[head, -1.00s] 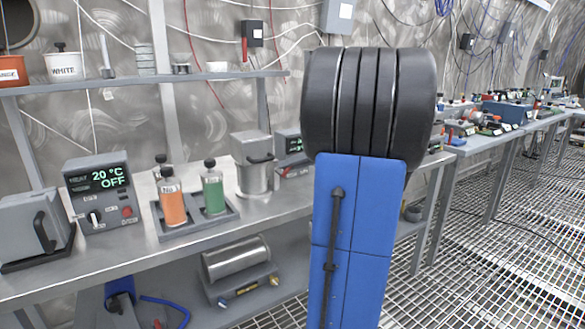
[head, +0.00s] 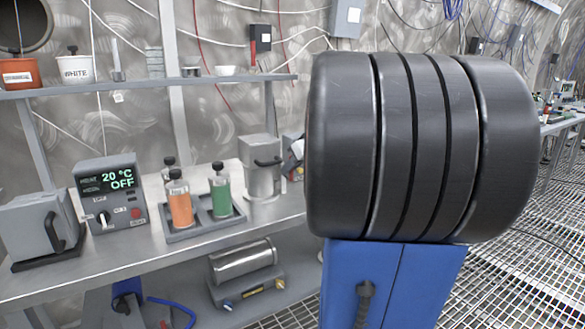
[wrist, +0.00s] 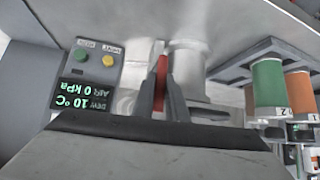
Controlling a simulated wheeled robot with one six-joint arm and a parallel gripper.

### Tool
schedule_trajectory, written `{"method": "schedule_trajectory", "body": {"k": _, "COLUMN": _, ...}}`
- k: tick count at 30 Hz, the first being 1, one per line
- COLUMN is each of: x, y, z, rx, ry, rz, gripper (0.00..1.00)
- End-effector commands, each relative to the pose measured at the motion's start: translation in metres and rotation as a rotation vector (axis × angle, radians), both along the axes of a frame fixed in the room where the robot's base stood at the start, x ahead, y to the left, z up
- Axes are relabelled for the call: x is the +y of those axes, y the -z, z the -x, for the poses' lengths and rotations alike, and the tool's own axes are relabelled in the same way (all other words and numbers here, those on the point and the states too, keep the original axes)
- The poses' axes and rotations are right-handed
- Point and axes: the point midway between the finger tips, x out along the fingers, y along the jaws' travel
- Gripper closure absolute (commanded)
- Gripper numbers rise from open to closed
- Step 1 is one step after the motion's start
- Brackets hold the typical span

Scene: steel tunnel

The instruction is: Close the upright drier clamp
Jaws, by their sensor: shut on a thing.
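The drier's dark panel (wrist: 82,85) is upside down in the wrist view, reading DEW 10 °C and AIR 0 kPa. Beside it is a pale upright cylinder (wrist: 188,60), probably the drier body. My gripper (wrist: 161,100) points in from below, its two grey fingers close together around a narrow red piece (wrist: 162,72), which looks like the clamp's handle. The rest of the clamp is mostly hidden by the fingers. In the head view my gripper and most of the drier are hidden behind my arm; a red and grey part (head: 296,150) shows at its edge.
A metal pot (head: 262,170) with a black handle stands left of my arm. A tray (head: 203,228) holds orange (head: 179,208) and green (head: 221,200) bottles, near a heater box (head: 110,195) reading 20 °C, OFF. A shelf (head: 150,84) runs above the bench.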

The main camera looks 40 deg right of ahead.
Motion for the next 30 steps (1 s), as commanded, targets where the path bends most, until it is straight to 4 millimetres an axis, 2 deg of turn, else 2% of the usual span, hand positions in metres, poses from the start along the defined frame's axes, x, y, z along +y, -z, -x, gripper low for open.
{"method": "schedule_trajectory", "body": {"k": 16, "x": 0.0019, "y": 0.0047, "z": 0.0007, "rx": 0.013, "ry": -0.002, "rz": 0.017, "gripper": 1.00}}
{"method": "schedule_trajectory", "body": {"k": 17, "x": 0.0019, "y": 0.0048, "z": 0.0007, "rx": 0.013, "ry": -0.002, "rz": 0.017, "gripper": 0.80}}
{"method": "schedule_trajectory", "body": {"k": 18, "x": 0.0020, "y": 0.0048, "z": 0.0007, "rx": 0.013, "ry": -0.003, "rz": 0.016, "gripper": 0.71}}
{"method": "schedule_trajectory", "body": {"k": 30, "x": 0.0001, "y": 0.0019, "z": 0.0004, "rx": 0.004, "ry": 0.000, "rz": 0.003, "gripper": 0.69}}
